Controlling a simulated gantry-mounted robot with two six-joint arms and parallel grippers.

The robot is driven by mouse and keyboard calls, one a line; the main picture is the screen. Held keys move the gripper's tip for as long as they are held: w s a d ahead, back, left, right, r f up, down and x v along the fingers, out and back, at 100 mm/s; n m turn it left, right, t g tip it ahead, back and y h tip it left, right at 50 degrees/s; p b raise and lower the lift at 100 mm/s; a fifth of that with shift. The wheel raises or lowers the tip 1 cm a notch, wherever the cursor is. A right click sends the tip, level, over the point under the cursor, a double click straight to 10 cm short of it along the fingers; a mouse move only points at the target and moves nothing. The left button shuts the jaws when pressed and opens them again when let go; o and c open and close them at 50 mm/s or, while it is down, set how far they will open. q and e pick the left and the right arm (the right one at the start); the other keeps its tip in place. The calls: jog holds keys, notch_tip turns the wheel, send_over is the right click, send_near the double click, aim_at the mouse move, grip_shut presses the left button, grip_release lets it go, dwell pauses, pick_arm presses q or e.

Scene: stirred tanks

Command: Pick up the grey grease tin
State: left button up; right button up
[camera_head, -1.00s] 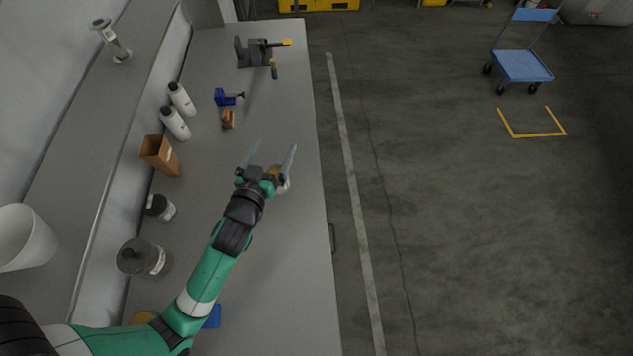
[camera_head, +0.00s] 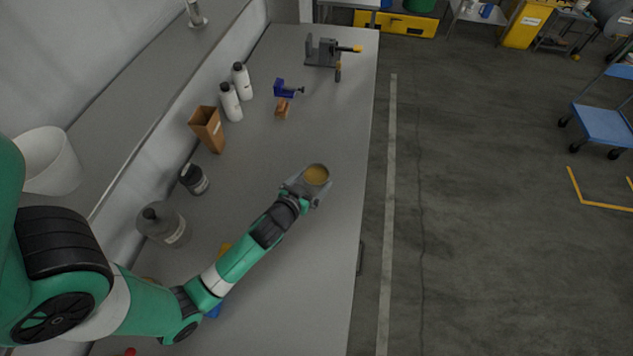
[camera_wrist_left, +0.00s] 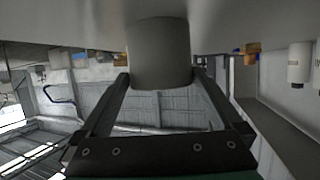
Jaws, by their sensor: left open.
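The grey grease tin (camera_head: 316,176) stands upright near the bench's right edge, its round top showing yellow-brown grease. In the left wrist view the tin (camera_wrist_left: 160,55) is a plain grey cylinder between my two fingers. My left gripper (camera_head: 308,190) is open, low at the near side of the tin. In the wrist view its fingers (camera_wrist_left: 162,85) lie one on each side of the tin; I cannot tell whether either touches it. The fingertips are hard to make out in the head view. My right gripper is not in view.
On the bench (camera_head: 310,250) stand a brown box (camera_head: 208,129), white bottles (camera_head: 231,102), a dark jar (camera_head: 193,179) and a grey jug (camera_head: 163,224). Farther back are a blue clamp (camera_head: 286,88) and a vise (camera_head: 323,52). Bench beyond the tin is clear.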

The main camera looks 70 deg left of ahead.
aim_at(321, 168)
pick_arm(q)
jog(key=x, duration=0.3)
jog(key=b+x, duration=0.1)
jog(key=x, duration=0.1)
jog(key=shift+w+a+r, duration=0.1)
jog(key=shift+w+a, duration=0.25)
jog(key=c, duration=1.1)
jog(key=shift+r, duration=0.1)
jog(key=shift+r, duration=0.25)
notch_tip(321, 168, up, 2)
jog(key=shift+r+p, duration=0.15)
jog(key=shift+p, duration=0.65)
jog(key=s+d+r+p, duration=0.6)
jog(key=d+r, duration=0.4)
jog(key=d, duration=0.3)
jog(key=shift+p, duration=0.85)
